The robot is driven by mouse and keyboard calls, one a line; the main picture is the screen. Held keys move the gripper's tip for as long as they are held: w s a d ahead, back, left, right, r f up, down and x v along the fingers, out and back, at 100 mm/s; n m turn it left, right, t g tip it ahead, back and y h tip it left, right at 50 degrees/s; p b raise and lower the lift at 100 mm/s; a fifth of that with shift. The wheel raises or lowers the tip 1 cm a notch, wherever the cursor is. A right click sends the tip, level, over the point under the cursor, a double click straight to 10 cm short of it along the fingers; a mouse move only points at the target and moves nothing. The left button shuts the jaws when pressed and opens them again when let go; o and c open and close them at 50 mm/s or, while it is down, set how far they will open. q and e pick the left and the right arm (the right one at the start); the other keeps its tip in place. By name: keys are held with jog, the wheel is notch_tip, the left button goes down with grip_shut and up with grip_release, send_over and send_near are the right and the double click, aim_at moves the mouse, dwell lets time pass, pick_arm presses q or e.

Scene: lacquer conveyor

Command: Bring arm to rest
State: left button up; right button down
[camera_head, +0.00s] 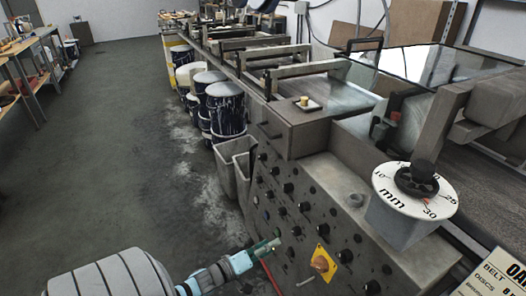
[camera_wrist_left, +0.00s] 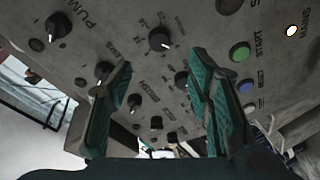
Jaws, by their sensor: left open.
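My left gripper (camera_head: 262,246) is at the lower middle of the head view, in front of the conveyor machine's control panel (camera_head: 305,222). In the left wrist view its two green-padded fingers (camera_wrist_left: 160,105) are spread apart with nothing between them. The panel with its dark knobs shows beyond the fingers; I cannot tell the exact gap. A green START button (camera_wrist_left: 239,53) and a blue button (camera_wrist_left: 246,86) sit to the right of the fingers. My right gripper is not in view.
A red-orange switch on a yellow plate (camera_head: 322,262) is right of my left gripper. A large dial marked mm (camera_head: 398,192) sits on the machine. Grey bins (camera_head: 226,172) and paint-stained drums (camera_head: 225,110) stand beside the machine. The floor (camera_head: 120,160) at left is clear.

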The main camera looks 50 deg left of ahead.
pick_arm(q)
jog(key=shift+s+a+r, duration=0.1)
jog(key=shift+s+r, duration=0.05)
jog(key=shift+s, duration=0.6)
jog(key=shift+s+a+r, duration=0.1)
jog(key=shift+s, duration=0.6)
